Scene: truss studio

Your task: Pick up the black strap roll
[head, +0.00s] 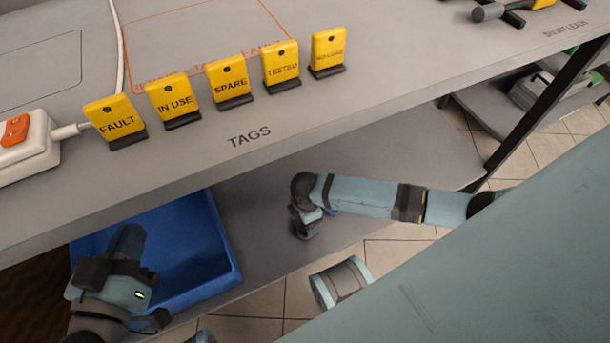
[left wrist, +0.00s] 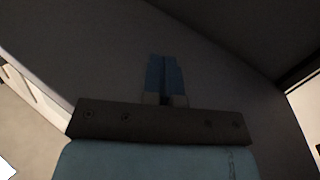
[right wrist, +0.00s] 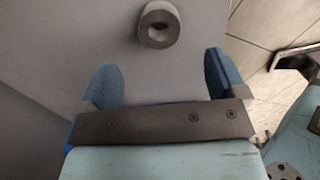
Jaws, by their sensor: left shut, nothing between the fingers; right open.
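The black strap roll (right wrist: 160,37) shows in the right wrist view as a small dark grey ring with a hole, on a plain grey surface. It lies just beyond the fingertips of my right gripper (right wrist: 160,66), roughly centred between them and not touching either. My right gripper is open and empty, with blue finger pads. In the head view my right arm reaches to the lower shelf, and the roll cannot be made out there. My left gripper (left wrist: 165,75) is shut and empty in the left wrist view, in front of a dark surface.
A blue bin (head: 224,232) sits on the lower shelf (head: 262,197), near my left arm. The upper shelf (head: 190,170) overhangs it and carries several yellow tags (head: 230,80) and a white power strip (head: 38,150). A dark post (head: 535,112) stands at the right.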

